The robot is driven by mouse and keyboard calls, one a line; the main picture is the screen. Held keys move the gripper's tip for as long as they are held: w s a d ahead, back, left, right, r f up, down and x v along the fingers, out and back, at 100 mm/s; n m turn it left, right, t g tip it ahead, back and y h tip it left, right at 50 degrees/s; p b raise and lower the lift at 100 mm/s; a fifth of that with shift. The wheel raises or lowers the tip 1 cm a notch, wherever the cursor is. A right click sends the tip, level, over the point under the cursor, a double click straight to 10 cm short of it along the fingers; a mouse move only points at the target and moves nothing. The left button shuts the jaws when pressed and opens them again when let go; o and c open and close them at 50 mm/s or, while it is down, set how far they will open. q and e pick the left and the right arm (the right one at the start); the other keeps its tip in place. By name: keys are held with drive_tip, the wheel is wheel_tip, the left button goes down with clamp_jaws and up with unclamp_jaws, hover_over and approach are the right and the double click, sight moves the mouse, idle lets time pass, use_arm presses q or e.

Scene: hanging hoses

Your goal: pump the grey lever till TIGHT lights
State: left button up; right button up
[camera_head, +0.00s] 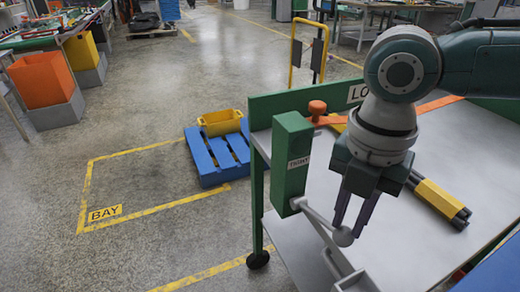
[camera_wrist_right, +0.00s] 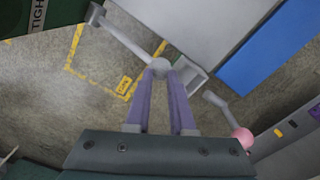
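The green box (camera_head: 291,165) with the TIGHT label (camera_head: 299,163) stands upright at the left edge of the work table. I see no glow on the label. The grey lever (camera_head: 318,218) runs from low on the box to a round grey knob (camera_head: 343,237). My right gripper (camera_head: 350,224) comes down from above, with its two purple fingers at the knob. In the right wrist view the knob (camera_wrist_right: 160,64) sits between the fingertips, which appear to touch it on both sides. My left gripper is not in view.
On the table (camera_head: 400,240) lie an orange strap with an orange knob (camera_head: 317,109) and a yellow-banded black bundle (camera_head: 438,199). A blue pallet (camera_head: 216,155) with a yellow bin (camera_head: 221,122) stands on the floor. The wrist view shows a pink ball (camera_wrist_right: 243,138).

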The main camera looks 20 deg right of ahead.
sight(348, 238)
drive_tip(key=shift+f, duration=0.2)
drive_tip(key=shift+s+f+b, duration=0.25)
drive_tip(key=shift+f, duration=0.5)
drive_tip(key=shift+s+f+b, duration=0.2)
drive_tip(key=shift+f+b, duration=0.05)
drive_tip(key=shift+f, duration=0.6)
drive_tip(key=shift+f+b, duration=0.5)
drive_tip(key=shift+f, duration=0.35)
wheel_tip(348, 238, up, 6)
drive_tip(key=p, duration=0.5)
drive_tip(key=shift+w+f, duration=0.15)
drive_tip(key=shift+f, duration=0.1)
drive_tip(key=shift+w+a+r+p, duration=0.1)
drive_tip(key=shift+w+r+p, duration=0.2)
drive_tip(key=shift+r+p, duration=0.35)
drive_tip(key=shift+w+d+r+p, duration=0.1)
drive_tip(key=shift+w+r+p, duration=0.3)
drive_tip(key=shift+r, duration=0.3)
drive_tip(key=shift+w+a+r+p, duration=0.1)
drive_tip(key=shift+w+r+p, duration=0.15)
drive_tip(key=shift+r+p, duration=0.4)
